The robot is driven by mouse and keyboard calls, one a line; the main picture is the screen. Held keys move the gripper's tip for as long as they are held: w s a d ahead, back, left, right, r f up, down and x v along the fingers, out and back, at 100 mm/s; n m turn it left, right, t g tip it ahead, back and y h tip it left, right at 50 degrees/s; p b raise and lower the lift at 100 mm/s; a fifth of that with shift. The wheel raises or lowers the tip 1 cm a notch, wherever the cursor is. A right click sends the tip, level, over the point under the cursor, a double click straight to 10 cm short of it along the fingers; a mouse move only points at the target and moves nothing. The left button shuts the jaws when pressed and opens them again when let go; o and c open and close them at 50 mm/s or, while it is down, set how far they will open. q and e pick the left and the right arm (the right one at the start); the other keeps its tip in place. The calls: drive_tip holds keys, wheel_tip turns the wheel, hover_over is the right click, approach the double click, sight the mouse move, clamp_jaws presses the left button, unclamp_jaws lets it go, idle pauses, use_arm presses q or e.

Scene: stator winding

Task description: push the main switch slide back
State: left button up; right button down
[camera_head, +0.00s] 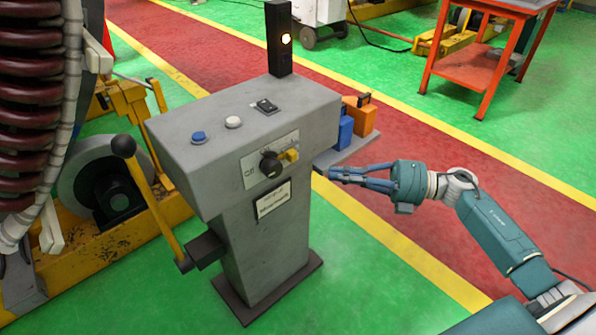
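A grey control pedestal (225,142) stands in the middle of the view. Its front face has a light plate with a black rotary knob (270,165) and a small yellow piece (290,155) at the knob's right; this looks like the main switch and its slide. The slide's exact position is too small to tell. My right gripper (338,174) is at the right of the pedestal, fingers pointing left, beside the front edge of a small side shelf (345,153). It is apart from the switch; its finger opening is not clear. My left gripper is not in view.
A blue padlock-like item (345,132) and an orange one (360,115) stand on the side shelf. The pedestal top has a blue button (198,137), a white button (233,122) and a black rocker (265,106). A yellow lever (155,205) juts out at left. Floor in front is clear.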

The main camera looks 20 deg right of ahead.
sight(287, 157)
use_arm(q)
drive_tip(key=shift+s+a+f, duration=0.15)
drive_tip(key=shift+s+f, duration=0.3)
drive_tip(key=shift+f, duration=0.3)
use_arm(e)
drive_tip(key=x, duration=1)
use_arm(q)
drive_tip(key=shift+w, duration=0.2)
use_arm(e)
drive_tip(key=shift+w+d, duration=0.1)
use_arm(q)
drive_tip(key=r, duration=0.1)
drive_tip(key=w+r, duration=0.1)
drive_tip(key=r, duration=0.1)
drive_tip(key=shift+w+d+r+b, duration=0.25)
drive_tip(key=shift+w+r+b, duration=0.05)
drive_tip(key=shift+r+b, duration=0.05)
use_arm(e)
drive_tip(key=shift+w+d, duration=0.15)
drive_tip(key=shift+d, duration=0.35)
drive_tip(key=shift+w+d, duration=0.2)
drive_tip(key=shift+d, duration=0.3)
